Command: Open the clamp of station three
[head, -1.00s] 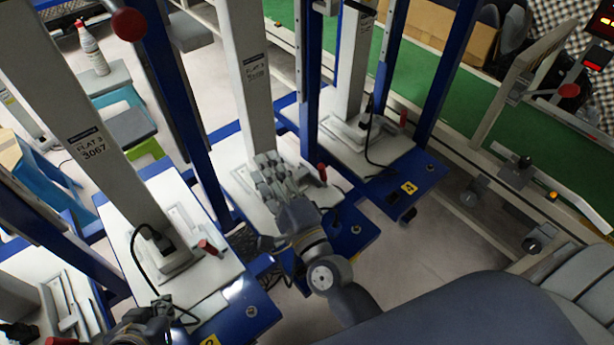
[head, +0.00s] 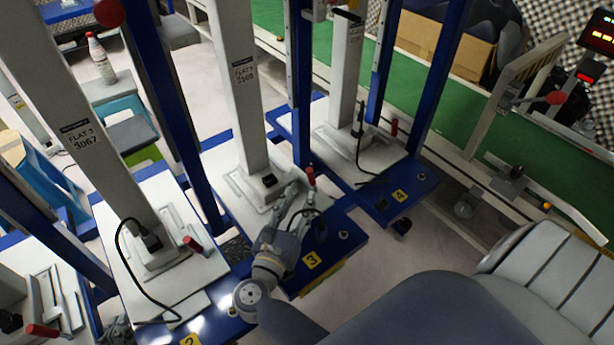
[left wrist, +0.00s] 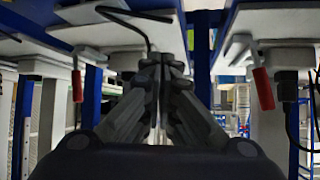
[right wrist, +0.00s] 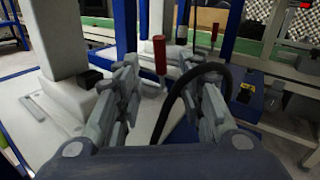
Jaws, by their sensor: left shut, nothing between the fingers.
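Station three carries a yellow "3" label (head: 311,260) on its blue base. Its clamp has a red handle (head: 310,177) standing roughly upright beside the post. My right gripper (head: 297,200) is over the station-three plate, just in front of that handle. In the right wrist view its fingers (right wrist: 165,80) are spread, with the red handle (right wrist: 160,55) in the gap ahead; I cannot tell whether they touch it. My left gripper (head: 118,328) is low at the left edge of station two, partly hidden. The left wrist view shows its fingers (left wrist: 163,65) closed together and empty.
A black cable (right wrist: 180,100) arches close to my right fingers. Station two's red handle (head: 193,244) and station four's red handle (head: 394,127) stand on either side. Grey posts and blue uprights (head: 300,80) rise close around my right arm.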

